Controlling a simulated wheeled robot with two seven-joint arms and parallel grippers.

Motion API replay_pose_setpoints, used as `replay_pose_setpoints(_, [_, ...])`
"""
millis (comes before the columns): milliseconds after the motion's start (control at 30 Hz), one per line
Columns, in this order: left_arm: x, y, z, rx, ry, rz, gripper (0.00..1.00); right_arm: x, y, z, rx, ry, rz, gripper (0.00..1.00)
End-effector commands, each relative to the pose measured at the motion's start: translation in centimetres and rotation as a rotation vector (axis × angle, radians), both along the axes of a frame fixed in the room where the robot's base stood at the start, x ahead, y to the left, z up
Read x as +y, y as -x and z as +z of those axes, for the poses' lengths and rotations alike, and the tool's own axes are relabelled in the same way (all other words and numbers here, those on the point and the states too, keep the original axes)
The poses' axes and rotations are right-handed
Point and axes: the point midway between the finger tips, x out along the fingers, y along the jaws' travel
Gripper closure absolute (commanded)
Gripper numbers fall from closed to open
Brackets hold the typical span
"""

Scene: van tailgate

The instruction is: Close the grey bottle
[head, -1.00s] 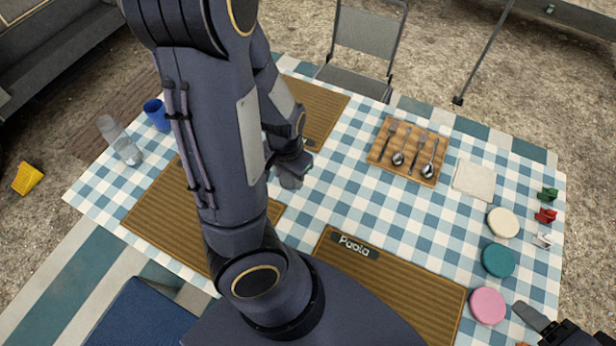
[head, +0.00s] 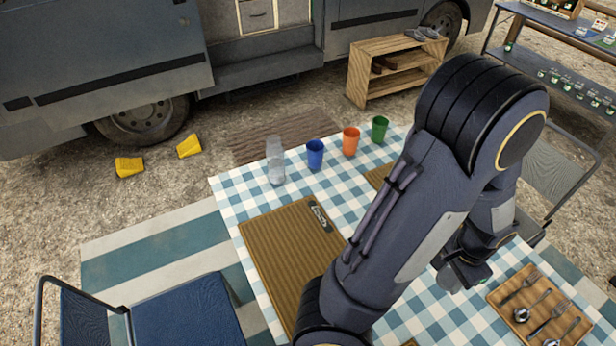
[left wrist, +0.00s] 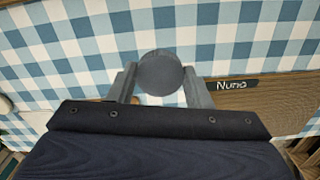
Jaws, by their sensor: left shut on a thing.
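A clear greyish bottle (head: 275,162) stands upright at the far left corner of the checked tablecloth. I cannot make out its mouth clearly. My left gripper (head: 455,276) is over the right part of the table, well to the right of the bottle. It is shut on a grey round cap (head: 448,279). In the left wrist view the cap (left wrist: 160,72) shows as a grey disc between the two fingers (left wrist: 160,86), above the cloth. My right gripper is out of view.
Blue (head: 315,154), orange (head: 351,141) and green (head: 380,129) cups stand in a row right of the bottle. A brown placemat (head: 285,255) lies before it. A cutlery board (head: 510,322) is at lower right. A blue chair (head: 185,315) stands at lower left.

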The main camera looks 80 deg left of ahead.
Motion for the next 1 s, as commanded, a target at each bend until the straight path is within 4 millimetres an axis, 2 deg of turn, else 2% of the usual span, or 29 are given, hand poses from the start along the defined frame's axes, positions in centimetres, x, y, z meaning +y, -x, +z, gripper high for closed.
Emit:
replay_pose_setpoints(33, [-2.5,-2.1,-0.1,0.001,-0.002,-0.025,0.76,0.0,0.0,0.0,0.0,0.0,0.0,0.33])
replay_pose_setpoints(100, [-6.0,-4.4,-0.1,0.001,-0.002,-0.039,0.76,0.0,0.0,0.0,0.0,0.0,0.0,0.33])
replay_pose_setpoints(200, [-11.2,-6.6,-0.4,0.002,-0.002,-0.054,0.76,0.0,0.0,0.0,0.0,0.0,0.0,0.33])
replay_pose_setpoints(300, [-15.4,-7.7,-0.7,0.001,-0.001,-0.06,0.76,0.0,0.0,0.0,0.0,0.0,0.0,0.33])
replay_pose_setpoints(400, [-18.3,-8.0,-0.9,0.003,-0.001,-0.06,0.76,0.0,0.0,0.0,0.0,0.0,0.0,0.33])
replay_pose_setpoints(533, [-20.1,-8.2,-1.0,0.002,-0.001,-0.057,0.76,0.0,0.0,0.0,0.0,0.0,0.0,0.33])
replay_pose_setpoints(800, [-20.3,-8.2,-1.0,0.001,0.0,-0.055,0.76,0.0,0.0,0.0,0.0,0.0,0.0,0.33])
replay_pose_setpoints(1000, [-20.2,-8.2,-1.0,0.001,0.0,-0.055,0.76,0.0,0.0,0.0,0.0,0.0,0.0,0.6])
